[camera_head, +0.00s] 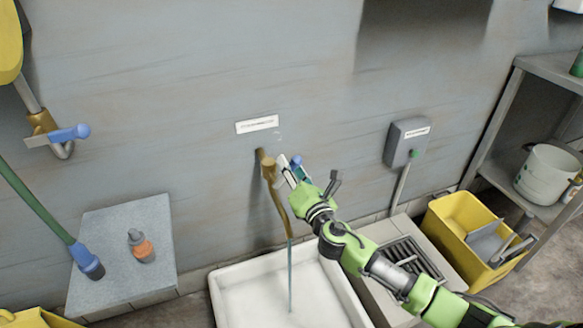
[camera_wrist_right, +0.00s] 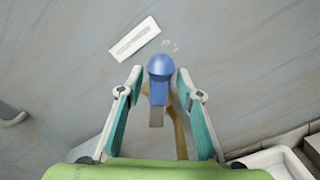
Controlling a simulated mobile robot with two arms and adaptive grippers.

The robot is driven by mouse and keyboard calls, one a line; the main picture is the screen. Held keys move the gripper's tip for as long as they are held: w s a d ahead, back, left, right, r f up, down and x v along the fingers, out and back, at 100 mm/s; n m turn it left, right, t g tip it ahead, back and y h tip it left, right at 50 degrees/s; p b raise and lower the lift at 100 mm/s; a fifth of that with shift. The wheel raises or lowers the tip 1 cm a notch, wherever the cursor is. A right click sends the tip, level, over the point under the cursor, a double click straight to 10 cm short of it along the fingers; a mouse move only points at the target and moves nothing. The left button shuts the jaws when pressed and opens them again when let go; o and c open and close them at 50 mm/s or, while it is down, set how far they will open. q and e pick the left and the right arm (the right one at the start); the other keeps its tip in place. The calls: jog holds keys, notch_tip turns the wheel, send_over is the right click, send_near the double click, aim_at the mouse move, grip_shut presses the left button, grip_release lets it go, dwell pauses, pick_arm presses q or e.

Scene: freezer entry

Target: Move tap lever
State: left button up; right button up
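The brass tap (camera_head: 268,172) is on the grey wall above the white sink (camera_head: 235,302). A thin bluish stream runs down from its spout into the sink. Its blue lever with a rounded end (camera_head: 297,160) shows beside my right gripper (camera_head: 292,170). In the right wrist view the blue lever (camera_wrist_right: 158,90) lies between the two fingers of my right gripper (camera_wrist_right: 159,76). The fingers are apart, with a gap on each side of the lever. Part of the tap is hidden behind the lever and the gripper. My left gripper is not in view.
A second tap with a blue lever (camera_head: 70,133) is at the left. Below it, a grey block (camera_head: 110,225) holds a small orange-and-grey bottle (camera_head: 141,246), with a green hose nearby. A grey wall box (camera_head: 406,142) and yellow bucket (camera_head: 445,235) are at right.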

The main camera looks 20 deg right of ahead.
jog(key=s, duration=1.2)
jog(key=shift+d, duration=0.2)
